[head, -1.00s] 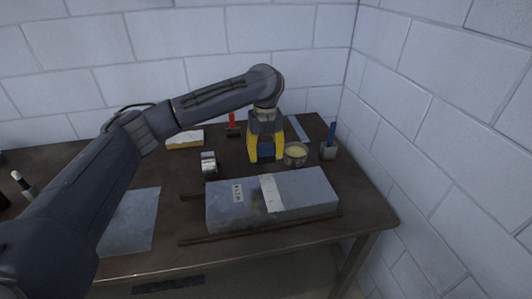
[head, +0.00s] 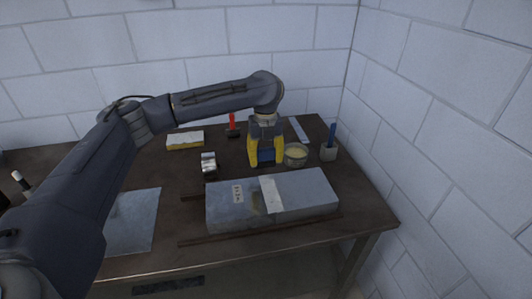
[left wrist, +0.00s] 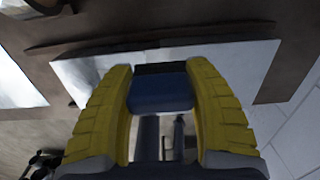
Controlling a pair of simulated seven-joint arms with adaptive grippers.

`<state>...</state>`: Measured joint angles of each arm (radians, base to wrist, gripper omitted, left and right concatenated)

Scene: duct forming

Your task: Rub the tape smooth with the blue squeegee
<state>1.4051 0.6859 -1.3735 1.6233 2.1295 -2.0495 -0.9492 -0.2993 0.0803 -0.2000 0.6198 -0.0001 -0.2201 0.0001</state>
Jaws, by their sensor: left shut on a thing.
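My left gripper (head: 266,160) has yellow fingers and is shut on the blue squeegee (left wrist: 160,92), which sits between the fingertips in the left wrist view. In the head view the gripper is just behind the grey duct (head: 312,190). The strip of tape (head: 270,194) runs across the top of the duct, a little in front of the gripper. I cannot tell from the head view whether the squeegee touches anything. In the left wrist view the duct (left wrist: 88,76) is partly hidden by the fingers. My right gripper is not in view.
A tub of yellowish paste (head: 296,154) stands close to the gripper's right. A cup (head: 329,152) with a blue handle is further right. A silver roll (head: 209,164), a sponge (head: 185,140) and a red-handled tool (head: 232,126) lie to the left and behind. A metal sheet (head: 132,222) lies at front left.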

